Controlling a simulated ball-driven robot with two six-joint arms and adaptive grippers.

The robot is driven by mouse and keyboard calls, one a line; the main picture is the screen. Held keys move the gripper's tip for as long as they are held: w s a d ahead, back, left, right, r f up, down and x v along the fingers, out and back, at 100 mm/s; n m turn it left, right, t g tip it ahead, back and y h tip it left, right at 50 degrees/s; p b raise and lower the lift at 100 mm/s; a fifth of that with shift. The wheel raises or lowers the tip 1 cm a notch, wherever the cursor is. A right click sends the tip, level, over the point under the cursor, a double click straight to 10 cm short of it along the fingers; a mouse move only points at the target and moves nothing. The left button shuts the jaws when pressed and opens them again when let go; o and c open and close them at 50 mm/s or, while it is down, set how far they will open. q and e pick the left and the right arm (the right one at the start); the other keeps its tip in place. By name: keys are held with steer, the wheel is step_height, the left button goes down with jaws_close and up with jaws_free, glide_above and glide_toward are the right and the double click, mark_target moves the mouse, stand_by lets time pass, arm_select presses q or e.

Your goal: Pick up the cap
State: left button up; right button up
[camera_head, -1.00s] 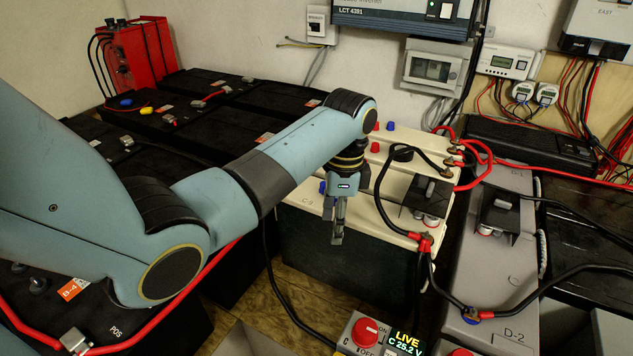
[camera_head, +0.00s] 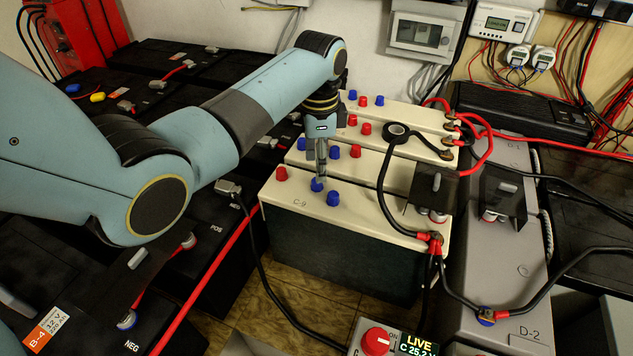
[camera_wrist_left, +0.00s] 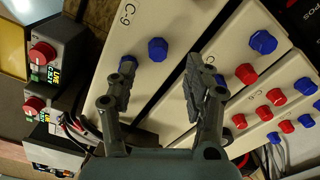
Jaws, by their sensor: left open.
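Several red and blue caps sit on the cream battery tops, so I cannot tell which one is meant. On the front cream battery marked C-9 (camera_head: 375,217) are a red cap (camera_head: 281,174) and two blue caps (camera_head: 333,199). My left gripper (camera_head: 322,176) points down over this battery, its tips by the blue cap (camera_head: 317,184). In the wrist view the left gripper (camera_wrist_left: 160,65) is open and empty. A blue cap (camera_wrist_left: 157,49) shows between its fingertips, and another blue cap (camera_wrist_left: 127,62) is partly hidden by the left finger. My right gripper is not in view.
More blue (camera_head: 302,144) and red (camera_head: 355,151) caps stand on the batteries behind. A black cable (camera_head: 382,185) loops over the front battery, right of the gripper. A grey battery (camera_head: 505,255) stands right.

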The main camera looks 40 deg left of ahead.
arm_select(q)
steer(key=f, duration=0.4)
steer(key=shift+s, duration=0.25)
steer(key=shift+f, duration=0.35)
steer(key=shift+c, duration=0.2)
steer(key=c, duration=0.7)
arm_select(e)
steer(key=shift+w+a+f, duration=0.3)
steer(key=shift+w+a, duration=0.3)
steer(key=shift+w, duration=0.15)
